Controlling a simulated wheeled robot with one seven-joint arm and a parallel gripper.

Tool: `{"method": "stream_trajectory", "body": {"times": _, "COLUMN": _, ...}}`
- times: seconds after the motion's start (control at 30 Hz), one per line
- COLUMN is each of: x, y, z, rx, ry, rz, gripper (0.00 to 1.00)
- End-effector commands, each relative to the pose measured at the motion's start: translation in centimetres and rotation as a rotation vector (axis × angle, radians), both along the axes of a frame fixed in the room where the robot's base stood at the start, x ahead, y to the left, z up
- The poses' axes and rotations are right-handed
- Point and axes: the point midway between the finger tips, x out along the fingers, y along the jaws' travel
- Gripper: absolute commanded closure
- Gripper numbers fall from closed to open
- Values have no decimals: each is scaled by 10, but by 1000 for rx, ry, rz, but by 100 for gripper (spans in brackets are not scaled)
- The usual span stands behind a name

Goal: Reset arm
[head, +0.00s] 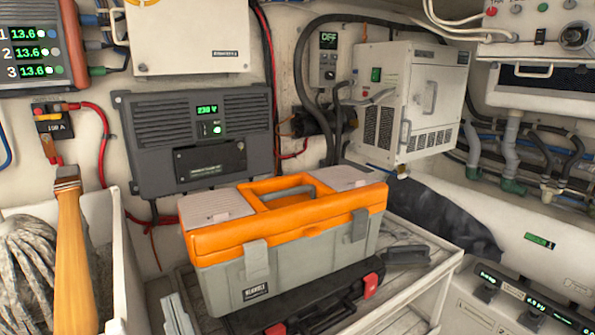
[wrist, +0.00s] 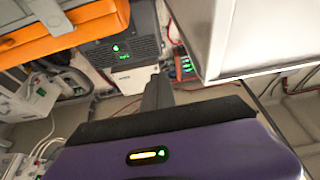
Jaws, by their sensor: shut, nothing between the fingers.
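My gripper (wrist: 158,93) shows in the wrist view as a dark, narrow pair of fingers beyond a purple housing with a black front edge and a small lit indicator. The fingers are together with nothing between them. They point toward the wall equipment and appear clear of it. No part of my gripper or arm can be made out in the head view.
An orange and grey toolbox (head: 285,235) stands on a black case (head: 325,300) on a shelf (head: 440,285). It also shows in the wrist view (wrist: 60,38). A wooden handle (head: 72,250) and mop are at left. Inverter (head: 195,140) and white unit (head: 405,100) hang behind.

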Motion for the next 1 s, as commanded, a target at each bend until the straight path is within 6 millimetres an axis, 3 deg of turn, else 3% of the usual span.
{"method": "stream_trajectory", "body": {"times": 0.03, "x": -6, "y": -22, "z": -21, "rx": -23, "ry": 6, "rz": -15, "gripper": 100}}
{"method": "stream_trajectory", "body": {"times": 0.1, "x": -16, "y": -47, "z": -41, "rx": -46, "ry": 6, "rz": -33, "gripper": 100}}
{"method": "stream_trajectory", "body": {"times": 0.4, "x": -72, "y": -156, "z": -109, "rx": -116, "ry": 52, "rz": -131, "gripper": 100}}
{"method": "stream_trajectory", "body": {"times": 0.7, "x": -144, "y": -252, "z": -149, "rx": -147, "ry": 170, "rz": -266, "gripper": 100}}
{"method": "stream_trajectory", "body": {"times": 1.0, "x": -226, "y": -324, "z": -183, "rx": -141, "ry": 396, "rz": -425, "gripper": 100}}
